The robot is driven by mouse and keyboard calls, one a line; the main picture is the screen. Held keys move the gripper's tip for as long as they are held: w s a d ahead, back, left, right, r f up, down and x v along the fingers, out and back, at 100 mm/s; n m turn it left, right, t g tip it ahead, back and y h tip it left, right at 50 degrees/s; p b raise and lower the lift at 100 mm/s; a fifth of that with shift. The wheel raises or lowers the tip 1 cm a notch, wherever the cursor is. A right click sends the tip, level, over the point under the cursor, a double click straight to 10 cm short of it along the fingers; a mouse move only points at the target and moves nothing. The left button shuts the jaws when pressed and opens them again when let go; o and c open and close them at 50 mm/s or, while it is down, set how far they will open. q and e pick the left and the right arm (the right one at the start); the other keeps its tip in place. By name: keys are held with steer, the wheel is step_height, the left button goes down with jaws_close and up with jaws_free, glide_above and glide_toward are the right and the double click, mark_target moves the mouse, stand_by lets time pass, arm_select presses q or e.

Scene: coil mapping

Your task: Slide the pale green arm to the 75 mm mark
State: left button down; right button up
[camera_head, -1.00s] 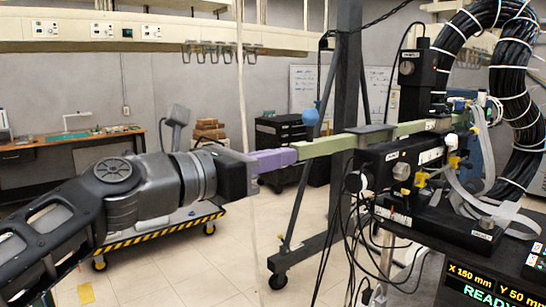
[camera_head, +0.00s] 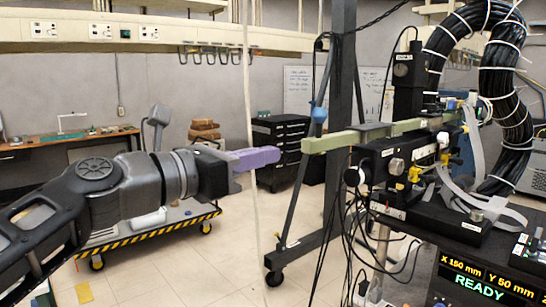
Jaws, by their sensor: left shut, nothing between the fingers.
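The pale green arm (camera_head: 328,141) is a long bar running from a free end in the middle of the head view back to the right, over a black stage (camera_head: 388,160). A flat grey plate lies on its top. My left gripper (camera_head: 275,156) has purple fingers, shut and empty. It points at the arm's free end, with a visible gap between them. No mark scale on the arm is readable. My right gripper is out of view.
A display (camera_head: 488,281) at lower right reads X 150 mm, Y 50 mm, READY. Loose cables hang below the stage. A dark frame post (camera_head: 342,100) stands behind the arm. A striped cart (camera_head: 150,238) is behind my left arm.

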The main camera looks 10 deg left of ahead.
arm_select(q)
steer(key=b+v, duration=0.1)
steer(key=v, duration=0.6)
steer(key=shift+a+f, duration=0.2)
steer(key=shift+f, duration=0.05)
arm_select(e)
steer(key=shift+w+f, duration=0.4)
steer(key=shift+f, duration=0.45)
